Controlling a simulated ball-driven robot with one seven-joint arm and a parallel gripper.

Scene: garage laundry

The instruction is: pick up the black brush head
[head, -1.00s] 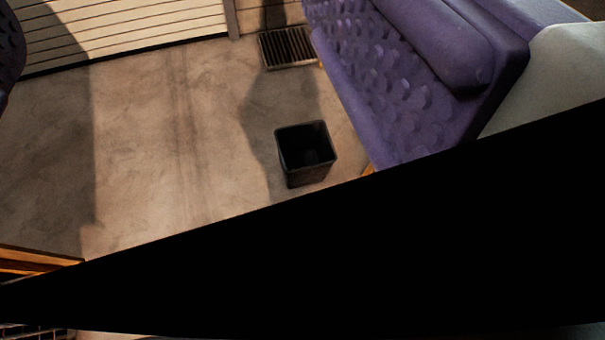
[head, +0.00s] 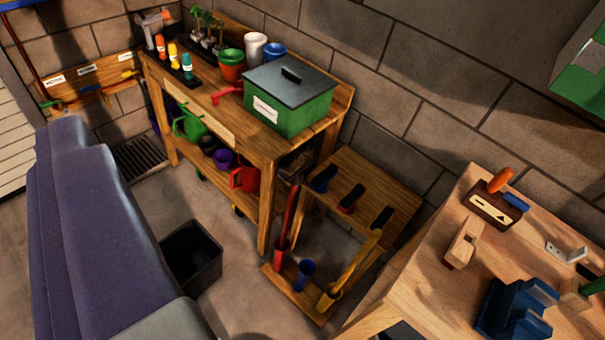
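No separate thing is clearly recognisable as the black brush head. Dark block-like pieces show on a wooden rack (head: 395,180) right of the potting bench: one with blue (head: 323,178), one with red (head: 351,199), and one black (head: 382,217) by a yellow handle. I cannot tell whether any of these is the brush head. A red-handled tool (head: 289,215) and a yellow-handled tool (head: 350,268) stand in the rack's base, with a blue cup-like piece (head: 304,273) between them.
A wooden potting bench (head: 215,125) holds a green box (head: 287,98) and pots. A workbench (head: 425,285) with a plane (head: 463,243) and a blue vise-like tool (head: 515,310) is at right.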

